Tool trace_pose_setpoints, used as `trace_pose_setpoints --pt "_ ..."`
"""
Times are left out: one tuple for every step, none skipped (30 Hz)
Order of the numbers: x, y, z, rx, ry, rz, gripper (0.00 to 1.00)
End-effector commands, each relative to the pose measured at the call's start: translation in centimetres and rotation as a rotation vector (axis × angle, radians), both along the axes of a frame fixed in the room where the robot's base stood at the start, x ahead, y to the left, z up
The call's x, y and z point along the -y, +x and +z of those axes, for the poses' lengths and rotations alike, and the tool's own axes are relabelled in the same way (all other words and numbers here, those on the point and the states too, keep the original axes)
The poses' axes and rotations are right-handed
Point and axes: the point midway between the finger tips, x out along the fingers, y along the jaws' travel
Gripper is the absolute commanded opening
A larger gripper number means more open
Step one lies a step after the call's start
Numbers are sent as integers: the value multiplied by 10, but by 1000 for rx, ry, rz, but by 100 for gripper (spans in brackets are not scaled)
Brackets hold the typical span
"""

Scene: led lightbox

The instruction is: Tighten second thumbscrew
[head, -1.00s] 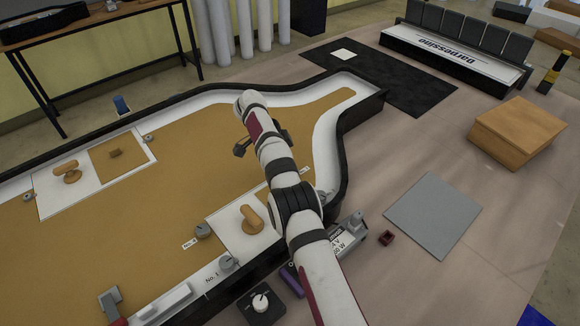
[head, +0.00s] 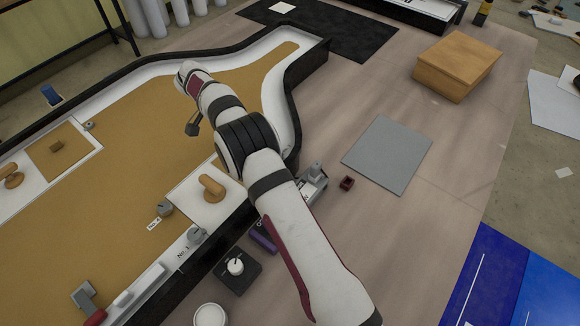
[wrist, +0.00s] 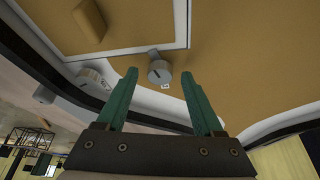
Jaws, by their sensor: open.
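A grey thumbscrew (head: 165,208) stands at the corner of a white plate (head: 190,207), beside a small label that is too small to read surely. A second grey thumbscrew (head: 196,234) sits on the white rim beside the label "No. 1". My gripper (wrist: 159,74) is open and empty. In the wrist view its green fingertips lie either side of the corner thumbscrew (wrist: 160,70), which appears beyond them. I cannot tell the remaining distance. In the head view the gripper (head: 193,128) is mostly hidden by my arm, above the tan board.
A black dial box (head: 236,267) and purple block (head: 264,238) lie at the front. A black wall edges the board. A grey mat (head: 388,155) and wooden box (head: 456,68) lie right.

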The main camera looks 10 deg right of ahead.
Motion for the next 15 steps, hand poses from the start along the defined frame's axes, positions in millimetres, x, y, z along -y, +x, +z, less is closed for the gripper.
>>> trace_pose_setpoints --pt "1 -2 1 -2 0 72 69" --pt "2 -2 2 0 0 129 69" --pt "3 -3 2 -1 0 213 69" --pt "3 -3 2 0 1 286 69" --pt "4 -4 2 -1 0 365 69" --pt "5 -4 2 0 1 475 69" --pt "6 -5 2 0 1 564 69" --pt "7 -5 1 1 1 648 69" --pt "8 -5 1 2 2 742 69" --pt "8 -5 1 1 2 807 69" --pt "9 -5 1 2 2 867 69" --pt "9 -5 1 3 2 937 69" --pt "10 -5 0 2 2 987 69" --pt "10 -4 0 3 1 1036 69" --pt "11 -4 0 2 1 1095 69"
